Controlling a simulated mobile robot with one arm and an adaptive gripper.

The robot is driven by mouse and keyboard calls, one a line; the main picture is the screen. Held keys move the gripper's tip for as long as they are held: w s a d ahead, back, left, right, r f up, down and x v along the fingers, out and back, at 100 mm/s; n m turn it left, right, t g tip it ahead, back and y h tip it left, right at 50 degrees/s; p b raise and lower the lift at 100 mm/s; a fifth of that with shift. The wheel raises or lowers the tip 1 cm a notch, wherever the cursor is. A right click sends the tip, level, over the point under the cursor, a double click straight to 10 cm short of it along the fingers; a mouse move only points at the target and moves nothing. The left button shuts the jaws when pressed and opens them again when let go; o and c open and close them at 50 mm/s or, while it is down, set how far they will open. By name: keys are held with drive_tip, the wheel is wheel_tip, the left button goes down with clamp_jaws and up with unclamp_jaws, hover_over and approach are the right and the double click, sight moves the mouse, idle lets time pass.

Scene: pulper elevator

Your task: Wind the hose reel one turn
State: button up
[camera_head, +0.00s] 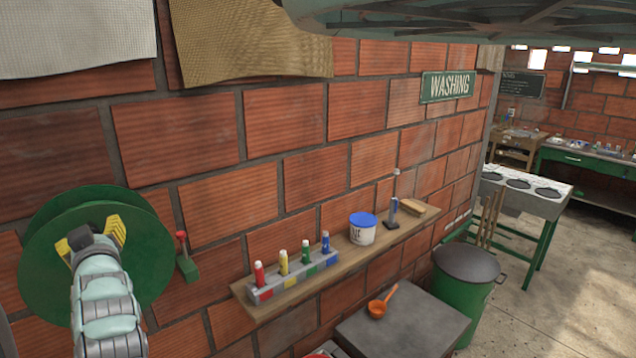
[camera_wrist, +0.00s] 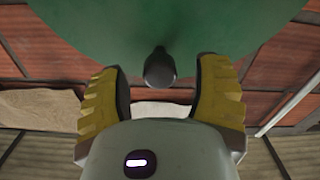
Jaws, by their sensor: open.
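The hose reel (camera_head: 148,255) is a large green disc on the brick wall at the left of the head view. Its green face (camera_wrist: 170,22) fills the top of the wrist view. A dark rounded handle knob (camera_wrist: 160,72) stands out from the face. My gripper (camera_head: 90,237) is in front of the reel, its yellow fingers open. In the wrist view my gripper (camera_wrist: 162,80) has one finger on each side of the knob, with gaps showing on both sides. My arm hides part of the reel in the head view.
A red-knobbed lever on a green block (camera_head: 187,266) is just right of the reel. A wooden shelf (camera_head: 262,313) holds several colored bottles and a blue-lidded tub (camera_head: 362,230). Below are a grey surface (camera_head: 425,325) and a green bin (camera_head: 470,285). Cloths (camera_head: 250,45) hang above.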

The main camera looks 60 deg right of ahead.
drive_tip(key=shift+p+x, duration=0.45)
drive_tip(key=shift+x, duration=0.75)
drive_tip(key=shift+o, duration=0.2)
clamp_jaws()
